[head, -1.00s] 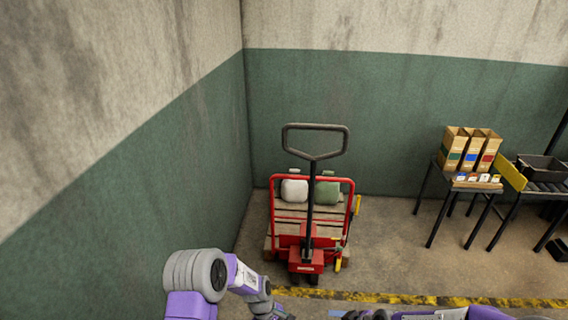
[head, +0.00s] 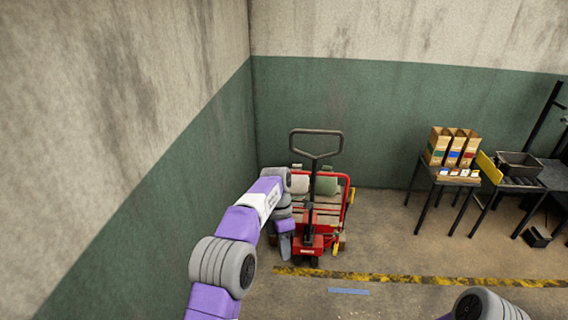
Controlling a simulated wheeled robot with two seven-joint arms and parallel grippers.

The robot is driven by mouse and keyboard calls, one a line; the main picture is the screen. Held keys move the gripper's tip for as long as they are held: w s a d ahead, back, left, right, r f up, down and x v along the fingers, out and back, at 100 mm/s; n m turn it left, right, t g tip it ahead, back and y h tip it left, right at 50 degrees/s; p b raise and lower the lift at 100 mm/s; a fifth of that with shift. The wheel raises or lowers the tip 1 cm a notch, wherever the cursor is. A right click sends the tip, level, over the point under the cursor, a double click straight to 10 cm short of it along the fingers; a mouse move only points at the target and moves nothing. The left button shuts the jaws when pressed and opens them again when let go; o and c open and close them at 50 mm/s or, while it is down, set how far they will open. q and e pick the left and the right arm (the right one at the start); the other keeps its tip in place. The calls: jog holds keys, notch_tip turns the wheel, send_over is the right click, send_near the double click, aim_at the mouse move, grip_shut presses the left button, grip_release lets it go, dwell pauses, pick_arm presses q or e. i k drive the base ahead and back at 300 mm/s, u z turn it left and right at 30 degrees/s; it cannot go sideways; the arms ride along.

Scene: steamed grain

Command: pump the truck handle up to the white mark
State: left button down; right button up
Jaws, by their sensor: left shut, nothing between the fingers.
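The red pallet truck (head: 308,244) stands near the corner, its black handle (head: 316,131) with a looped grip raised upright. A wooden pallet with a white sack (head: 300,184) and a green sack (head: 326,185) is behind the handle shaft. I cannot make out a white mark. My left arm reaches in from the left, and my left gripper (head: 285,246) hangs low, shut and empty, just left of the truck's red front, below the handle's grip. I cannot tell whether it touches the truck. Only a piece of my right arm shows at the bottom right; its gripper is out of view.
A table at the right holds several paper bags (head: 452,148) and small boxes. Beside it a dark bin (head: 518,163) sits on another stand. A yellow-black floor stripe (head: 420,280) and a short blue strip (head: 348,291) cross the floor. Floor between truck and table is clear.

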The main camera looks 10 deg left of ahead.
aim_at(315, 159)
jog(key=z, duration=0.1)
jog(key=k, duration=0.3)
jog(key=u, duration=0.65)
jog(key=i, duration=2.85)
jog(key=z, duration=0.95)
